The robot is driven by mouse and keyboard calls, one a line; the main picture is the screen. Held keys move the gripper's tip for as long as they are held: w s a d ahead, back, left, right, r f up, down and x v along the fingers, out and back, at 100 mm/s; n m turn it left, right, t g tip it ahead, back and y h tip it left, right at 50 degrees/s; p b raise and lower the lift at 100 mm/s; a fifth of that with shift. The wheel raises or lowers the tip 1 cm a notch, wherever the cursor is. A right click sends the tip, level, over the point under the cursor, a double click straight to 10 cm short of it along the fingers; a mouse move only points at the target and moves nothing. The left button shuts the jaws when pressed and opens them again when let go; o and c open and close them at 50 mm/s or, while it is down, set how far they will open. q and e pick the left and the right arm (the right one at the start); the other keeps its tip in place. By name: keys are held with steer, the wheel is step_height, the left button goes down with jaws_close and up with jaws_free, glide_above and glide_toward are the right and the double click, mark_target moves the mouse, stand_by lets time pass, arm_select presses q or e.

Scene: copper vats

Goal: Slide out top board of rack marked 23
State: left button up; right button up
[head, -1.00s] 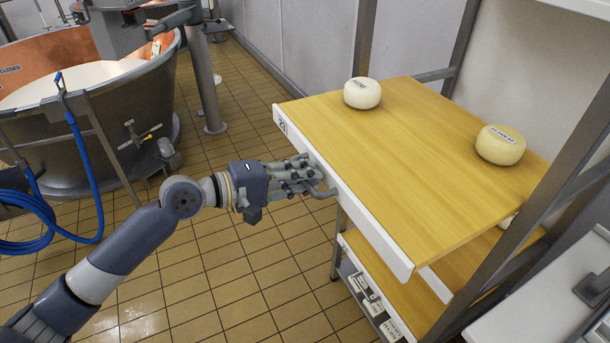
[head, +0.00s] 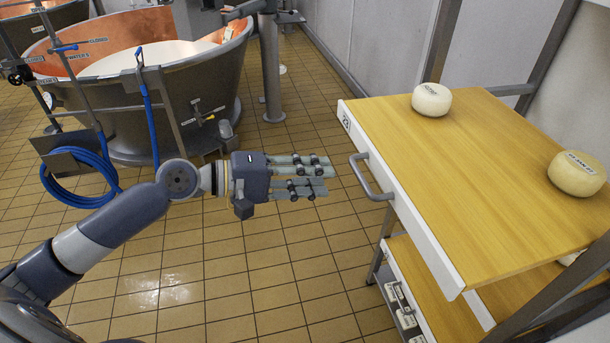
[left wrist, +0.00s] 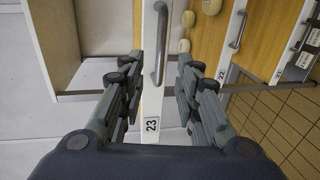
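The top board (head: 480,175) of the rack is wooden with a white front edge marked 23 (head: 346,122). It stands out past the boards below, at right in the head view. A grey bar handle (head: 368,180) is on its front. My left gripper (head: 328,177) is open and empty, level with the handle and a short gap to its left. In the left wrist view the open fingers (left wrist: 161,78) frame the handle (left wrist: 160,42) and the white edge, with label 23 (left wrist: 152,124) between them. My right gripper is not in view.
Two cheeses (head: 431,100) (head: 577,173) sit on the top board. Lower boards (head: 425,285) are beneath it, and the left wrist view shows a label 22 (left wrist: 222,70). A copper vat (head: 165,85) and blue hose (head: 85,185) stand at left. Tiled floor (head: 250,280) lies open between.

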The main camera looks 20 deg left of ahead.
arm_select(q)
steer(key=shift+v, duration=0.9)
